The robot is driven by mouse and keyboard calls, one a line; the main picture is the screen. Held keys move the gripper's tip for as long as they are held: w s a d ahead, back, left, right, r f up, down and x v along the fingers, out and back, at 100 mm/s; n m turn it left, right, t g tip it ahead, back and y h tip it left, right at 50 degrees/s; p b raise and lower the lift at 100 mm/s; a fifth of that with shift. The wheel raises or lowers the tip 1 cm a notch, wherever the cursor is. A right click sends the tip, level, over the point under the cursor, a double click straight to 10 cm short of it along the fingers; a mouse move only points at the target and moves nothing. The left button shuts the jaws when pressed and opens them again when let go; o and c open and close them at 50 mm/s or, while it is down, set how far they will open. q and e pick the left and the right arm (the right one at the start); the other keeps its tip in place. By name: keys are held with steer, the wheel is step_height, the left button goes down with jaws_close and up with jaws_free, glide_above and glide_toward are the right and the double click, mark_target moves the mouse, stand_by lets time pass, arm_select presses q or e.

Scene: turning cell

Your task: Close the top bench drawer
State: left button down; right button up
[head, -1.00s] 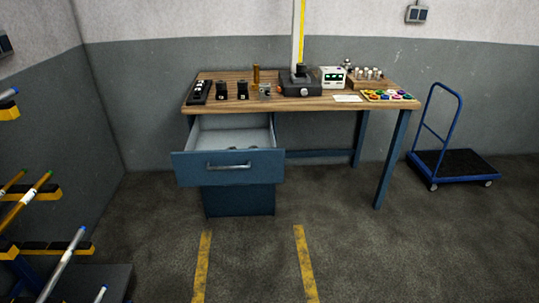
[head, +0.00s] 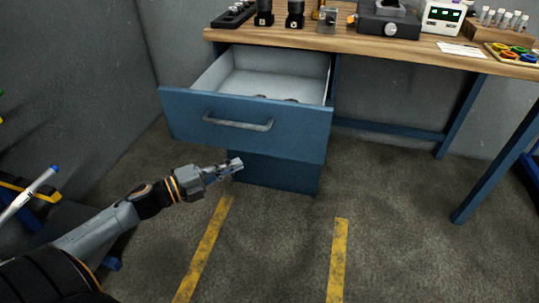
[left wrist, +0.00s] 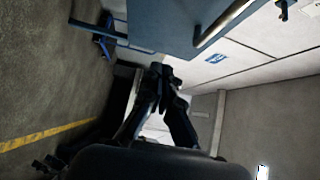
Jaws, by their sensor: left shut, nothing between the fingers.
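The top bench drawer (head: 245,125) is pulled well out of the blue bench, with its light grey inside showing. A grey bar handle (head: 238,122) runs across its blue front. A few small dark items lie inside, partly hidden by the front panel. My left gripper (head: 236,165) is shut and empty, below the drawer front and apart from it. In the left wrist view the gripper fingers (left wrist: 160,75) are together, with the blue drawer front (left wrist: 160,18) and its handle (left wrist: 224,22) beyond them. My right gripper is not in view.
The wooden bench top (head: 375,44) holds several tools and a tray of coloured rings (head: 515,54). A lower blue cabinet front (head: 275,173) is below the drawer. Bar stock on a rack (head: 30,195) stands at left. Floor with yellow lines (head: 337,260) is clear in front.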

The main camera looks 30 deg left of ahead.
arm_select(q)
steer(key=x, duration=0.2)
steer(key=b, duration=0.1)
glide_toward(281, 138)
steer(key=x, duration=0.3)
steer(key=d+x, duration=0.1)
steer(key=x, duration=0.1)
steer(key=shift+s, duration=0.3)
steer(key=shift+w+a, duration=0.2)
steer(key=shift+w, duration=0.5)
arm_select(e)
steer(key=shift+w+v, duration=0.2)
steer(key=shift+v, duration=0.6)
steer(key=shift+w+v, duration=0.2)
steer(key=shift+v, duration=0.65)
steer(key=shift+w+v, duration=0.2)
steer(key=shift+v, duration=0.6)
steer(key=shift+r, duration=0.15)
